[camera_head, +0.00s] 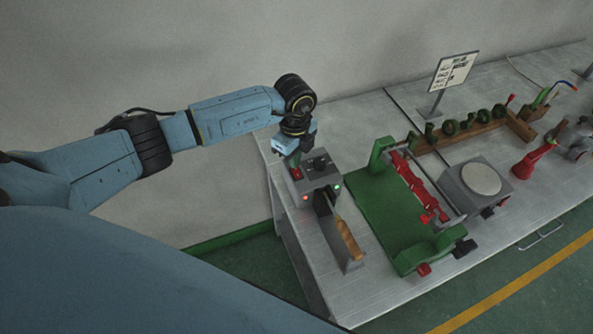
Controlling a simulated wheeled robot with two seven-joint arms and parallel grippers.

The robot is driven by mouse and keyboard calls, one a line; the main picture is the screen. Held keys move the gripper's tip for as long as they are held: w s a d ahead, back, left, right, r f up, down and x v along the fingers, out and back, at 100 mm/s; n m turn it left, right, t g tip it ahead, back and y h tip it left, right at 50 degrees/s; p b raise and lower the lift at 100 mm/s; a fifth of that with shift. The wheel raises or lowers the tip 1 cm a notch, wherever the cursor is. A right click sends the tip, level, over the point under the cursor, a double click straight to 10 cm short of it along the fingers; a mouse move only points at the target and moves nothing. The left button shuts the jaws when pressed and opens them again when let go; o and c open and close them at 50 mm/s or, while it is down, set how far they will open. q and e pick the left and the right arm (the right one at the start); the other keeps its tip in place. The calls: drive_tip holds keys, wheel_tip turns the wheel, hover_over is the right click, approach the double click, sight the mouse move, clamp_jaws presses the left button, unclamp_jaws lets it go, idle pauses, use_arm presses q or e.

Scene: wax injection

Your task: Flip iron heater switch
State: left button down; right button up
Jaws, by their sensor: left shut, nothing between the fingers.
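The iron heater (318,190) is a small grey box near the left end of the table, with dark knobs on top. A red switch (296,173) shows at its upper left, and a red and a green light show on its front. An iron with a wooden handle (348,240) rests in the holder in front of the box. My left gripper (294,158) is shut and empty, pointing down right at the red switch. Its fingertips are partly hidden, and I cannot tell whether they touch the switch. My right gripper is not in view.
A green clamp frame (372,205) with red parts stands right of the heater. Further right are a grey box with a round white top (481,179), a sign on a stand (454,70) and a wooden rack (470,134). The table (345,292) is bare at the front left.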

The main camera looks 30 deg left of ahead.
use_arm(q)
drive_tip(key=shift+f+b, duration=0.65)
drive_tip(key=shift+f, duration=0.25)
idle(0.6)
wheel_tip(320, 180, up, 7)
drive_tip(key=p, duration=0.6)
drive_tip(key=shift+r, duration=0.1)
idle(0.6)
